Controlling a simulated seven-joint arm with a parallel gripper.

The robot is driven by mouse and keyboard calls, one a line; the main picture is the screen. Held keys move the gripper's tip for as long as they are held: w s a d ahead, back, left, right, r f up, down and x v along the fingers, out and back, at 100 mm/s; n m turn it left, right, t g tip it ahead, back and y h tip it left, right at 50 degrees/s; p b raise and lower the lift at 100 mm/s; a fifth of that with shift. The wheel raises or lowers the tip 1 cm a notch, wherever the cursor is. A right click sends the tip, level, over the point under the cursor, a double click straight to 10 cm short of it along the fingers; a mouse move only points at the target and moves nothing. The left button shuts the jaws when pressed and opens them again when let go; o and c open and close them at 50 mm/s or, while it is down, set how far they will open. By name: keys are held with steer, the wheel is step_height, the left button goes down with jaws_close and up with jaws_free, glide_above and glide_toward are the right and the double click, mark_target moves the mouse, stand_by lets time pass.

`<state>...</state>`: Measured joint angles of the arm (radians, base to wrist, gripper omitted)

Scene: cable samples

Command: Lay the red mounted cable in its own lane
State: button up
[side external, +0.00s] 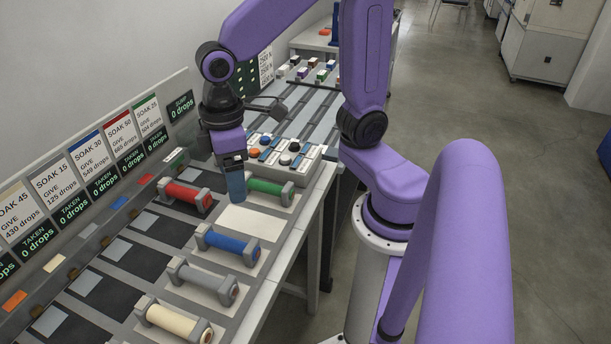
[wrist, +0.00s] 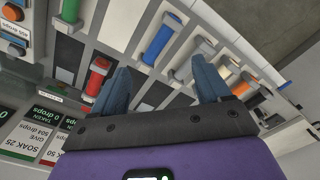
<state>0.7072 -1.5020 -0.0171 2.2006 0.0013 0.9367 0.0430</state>
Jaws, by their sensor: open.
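The red mounted cable (side external: 187,197) lies between its two grey end blocks on a dark lane, toward the wall from a bare pale plate (side external: 250,221). It also shows in the wrist view (wrist: 97,77), close to the left finger. My gripper (side external: 236,192) points down, open and empty, to the right of the red cable in the side view and apart from it. In the wrist view my gripper's two blue fingers (wrist: 162,72) stand wide apart with nothing between them. A red tag (side external: 146,178) marks the wall-side end of the red cable's lane.
Green (side external: 268,187), blue (side external: 228,242), grey (side external: 203,283) and cream (side external: 174,320) mounted cables lie in a row along the table's front. A button box (side external: 285,155) stands beyond the green one. Soak cards and drop displays line the wall side.

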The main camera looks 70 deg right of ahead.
steer(key=s+d+f+n, duration=0.1)
steer(key=s+d+n, duration=0.3)
steer(key=s, duration=0.8)
steer(key=shift+d, duration=0.3)
